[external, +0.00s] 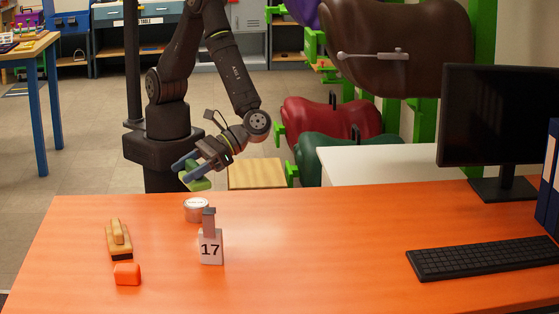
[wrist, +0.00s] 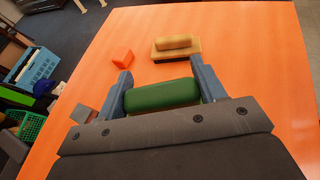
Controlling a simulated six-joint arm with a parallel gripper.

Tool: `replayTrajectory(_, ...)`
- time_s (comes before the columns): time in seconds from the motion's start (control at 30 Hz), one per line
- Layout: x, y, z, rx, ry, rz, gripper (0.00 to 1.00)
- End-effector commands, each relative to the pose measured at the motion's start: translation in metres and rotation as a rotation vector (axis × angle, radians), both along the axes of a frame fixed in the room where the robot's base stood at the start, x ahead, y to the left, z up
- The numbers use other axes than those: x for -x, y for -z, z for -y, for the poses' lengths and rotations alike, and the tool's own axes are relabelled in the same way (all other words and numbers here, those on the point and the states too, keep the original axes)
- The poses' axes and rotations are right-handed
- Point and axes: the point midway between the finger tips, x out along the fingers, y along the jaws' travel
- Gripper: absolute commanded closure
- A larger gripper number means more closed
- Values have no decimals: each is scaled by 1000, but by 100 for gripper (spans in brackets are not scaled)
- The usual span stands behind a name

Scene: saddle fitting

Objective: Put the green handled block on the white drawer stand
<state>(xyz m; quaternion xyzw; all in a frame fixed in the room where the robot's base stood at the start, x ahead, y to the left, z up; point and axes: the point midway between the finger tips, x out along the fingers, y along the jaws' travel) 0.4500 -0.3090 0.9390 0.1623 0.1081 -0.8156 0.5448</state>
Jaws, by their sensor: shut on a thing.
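In the wrist view the green block (wrist: 162,95) sits crosswise between the two blue-grey fingers of my gripper (wrist: 163,87). The white drawer stand (external: 375,162) appears as a white top behind the table, right of my gripper and well apart from the block. Its front and any drawers are hidden by the table.
A wooden top (external: 257,173) and saddles on green racks (external: 330,117) stand behind.

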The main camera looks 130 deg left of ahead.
Motion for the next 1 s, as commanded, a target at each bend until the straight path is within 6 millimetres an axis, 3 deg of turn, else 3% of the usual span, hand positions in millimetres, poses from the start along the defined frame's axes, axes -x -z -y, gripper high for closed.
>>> replayTrajectory(0.1,0,-18,0,0,-1,4,64)
replayTrajectory(0.27,-5,-1,-31,-1,73,-3,64)
replayTrajectory(0.47,-10,20,-81,-1,208,-2,64)
replayTrajectory(0.57,-13,33,-116,-1,302,-4,64)
replayTrajectory(0.7,-16,51,-176,-1,469,-4,64)
replayTrajectory(1.0,-17,72,-307,1,839,-3,64)
